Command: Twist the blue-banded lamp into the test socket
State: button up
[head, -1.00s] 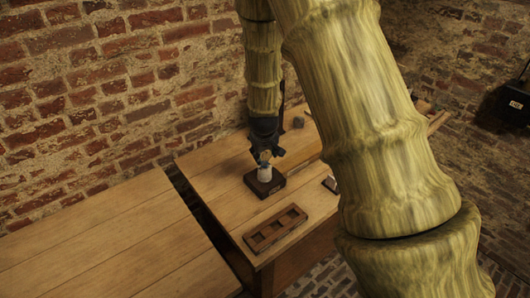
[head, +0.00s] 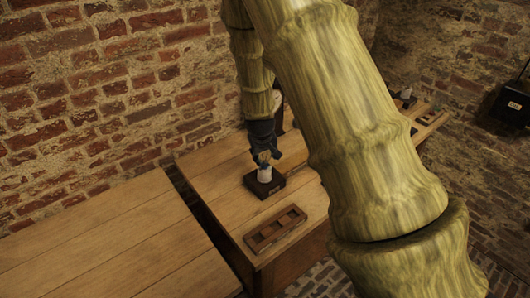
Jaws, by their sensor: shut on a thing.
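The test socket is a white cylinder (head: 264,175) on a dark square block (head: 268,189) on the wooden table. My gripper (head: 264,162) points down directly above it and is shut on a small lamp at the socket's mouth. Only a little bluish colour of the lamp shows between the fingers, so its band and glass are mostly hidden. I cannot tell how deep the lamp sits in the socket.
A dark wooden tray with compartments (head: 275,230) lies near the table's front edge. Another wooden table (head: 95,245) stands to the left across a narrow gap. A rack with small items (head: 428,117) is at the far right. My arm hides much of the table.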

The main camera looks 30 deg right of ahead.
jog(key=shift+m+g+h+p, duration=0.35)
jog(key=shift+m+g+p, duration=0.1)
jog(key=shift+m+p, duration=0.8)
jog(key=shift+m+g+h+p, duration=0.35)
jog(key=shift+m+g+p, duration=0.1)
jog(key=shift+m+p, duration=0.8)
jog(key=shift+m, duration=0.4)
jog(key=shift+m+g+p, duration=0.3)
jog(key=shift+m+p, duration=0.1)
jog(key=shift+p, duration=0.2)
jog(key=shift+m+g+p, duration=0.5)
jog(key=shift+m+p, duration=0.3)
jog(key=shift+m, duration=0.4)
jog(key=shift+m+g, duration=0.6)
jog(key=shift+m, duration=0.7)
jog(key=shift+m, duration=0.6)
jog(key=shift+w+f+m+g, duration=0.1)
jog(key=shift+f+m+g, duration=0.1)
jog(key=shift+m+g, duration=0.5)
jog(key=shift+r+m+g+y+b, duration=0.15)
jog(key=shift+m+g+y+b, duration=0.25)
jog(key=shift+m, duration=1.1)
